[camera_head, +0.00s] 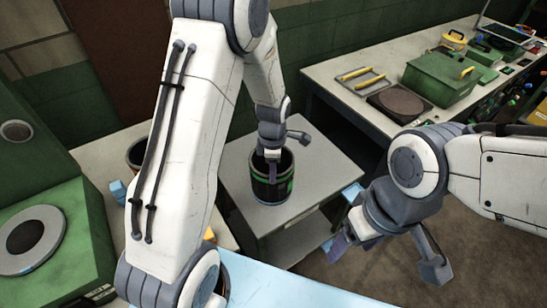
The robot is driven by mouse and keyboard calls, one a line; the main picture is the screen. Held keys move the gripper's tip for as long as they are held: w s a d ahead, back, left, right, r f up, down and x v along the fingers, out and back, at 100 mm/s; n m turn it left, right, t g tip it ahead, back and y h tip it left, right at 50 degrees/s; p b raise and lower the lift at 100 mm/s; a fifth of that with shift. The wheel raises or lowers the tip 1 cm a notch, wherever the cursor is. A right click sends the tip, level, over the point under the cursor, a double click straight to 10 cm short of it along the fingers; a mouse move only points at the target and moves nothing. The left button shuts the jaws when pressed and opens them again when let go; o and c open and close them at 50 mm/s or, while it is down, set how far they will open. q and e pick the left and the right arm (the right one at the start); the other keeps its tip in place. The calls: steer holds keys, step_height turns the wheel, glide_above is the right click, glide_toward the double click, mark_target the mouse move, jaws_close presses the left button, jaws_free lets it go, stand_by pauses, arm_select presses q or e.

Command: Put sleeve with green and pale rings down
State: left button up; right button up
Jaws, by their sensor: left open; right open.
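The sleeve with green and pale rings (259,189) is a dark, open-topped cylinder with green marks. It stands upright on the top of a small grey table (312,188). Pale rings are hard to make out. My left gripper (286,155) is open at the sleeve's top. One finger overlaps the sleeve's mouth and the other is out past its upper right rim. I cannot tell whether a finger touches the wall. My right gripper (389,254) is open and empty, to the right of the small table.
Another dark sleeve (134,155) is partly hidden behind my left arm. A green machine (62,220) stands at left. A long workbench (335,72) at upper right holds a green box (440,80), a round dark plate (399,103) and a tray with yellow bars (361,78). The grey table is clear around the sleeve.

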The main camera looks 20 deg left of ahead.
arm_select(q)
step_height(320, 180, up, 7)
steer(key=shift+r+b, duration=0.2)
steer(key=shift+b, duration=0.45)
steer(key=s+d+r+m, duration=0.2)
steer(key=s+d+m, duration=0.2)
steer(key=s+m, duration=0.3)
steer(key=s+d+r+m, duration=0.3)
steer(key=s+m, duration=0.5)
steer(key=m, duration=0.4)
steer(key=s+d+r+m+h, duration=0.1)
steer(key=s+d+r+m, duration=0.2)
steer(key=s+d+m, duration=0.2)
steer(key=s+m, duration=0.3)
steer(key=m, duration=0.2)
steer(key=shift+s+d, duration=0.15)
steer(key=shift+d, duration=0.1)
steer(key=shift+f+b, duration=0.35)
